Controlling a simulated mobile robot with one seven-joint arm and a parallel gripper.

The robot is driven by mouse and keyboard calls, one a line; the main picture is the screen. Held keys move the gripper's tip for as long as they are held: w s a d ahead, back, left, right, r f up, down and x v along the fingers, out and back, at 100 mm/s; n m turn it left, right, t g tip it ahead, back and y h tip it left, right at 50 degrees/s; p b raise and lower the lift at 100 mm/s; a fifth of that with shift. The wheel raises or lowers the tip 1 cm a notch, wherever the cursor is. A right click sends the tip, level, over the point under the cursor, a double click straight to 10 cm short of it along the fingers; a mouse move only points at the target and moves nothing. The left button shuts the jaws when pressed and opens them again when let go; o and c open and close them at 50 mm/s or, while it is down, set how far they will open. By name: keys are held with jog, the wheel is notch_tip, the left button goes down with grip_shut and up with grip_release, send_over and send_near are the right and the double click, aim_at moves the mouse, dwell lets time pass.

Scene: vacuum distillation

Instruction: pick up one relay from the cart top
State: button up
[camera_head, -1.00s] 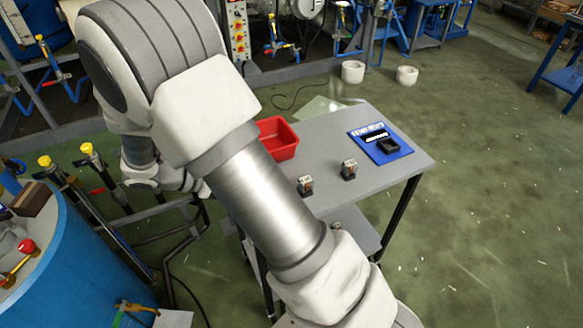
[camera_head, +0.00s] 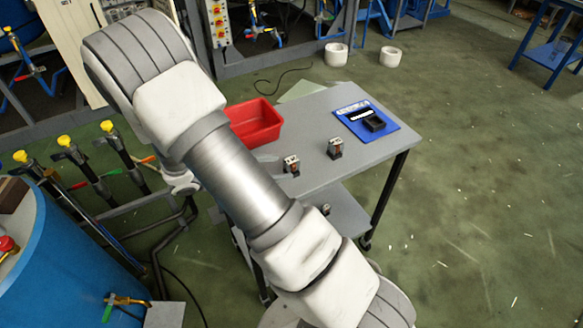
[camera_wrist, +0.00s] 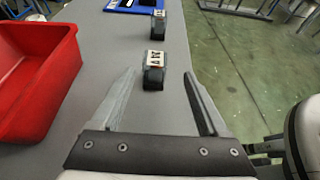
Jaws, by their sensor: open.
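Two relays stand upright on the grey cart top (camera_head: 316,112). The nearer relay (camera_head: 291,165) is left of the farther relay (camera_head: 335,148) in the head view. In the wrist view the nearer relay (camera_wrist: 154,70) lies just beyond my gripper (camera_wrist: 161,75), roughly in line with the gap between its fingers. The farther relay (camera_wrist: 159,24) stands behind it. My gripper is open with nothing between the fingers. My arm hides the gripper in the head view. Another small relay-like object (camera_head: 325,209) shows on the cart's lower shelf.
A red bin (camera_head: 256,124) stands on the cart left of the relays; it also shows in the wrist view (camera_wrist: 38,75). A blue board with a black socket (camera_head: 366,121) lies at the right end. A blue barrel (camera_head: 40,250) stands at lower left.

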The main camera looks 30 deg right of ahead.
aim_at(286, 164)
jog(key=x, duration=0.3)
jog(key=b+x, duration=0.1)
jog(key=x, duration=0.1)
jog(key=shift+w+d, duration=0.3)
jog(key=shift+w, duration=0.1)
grip_shut()
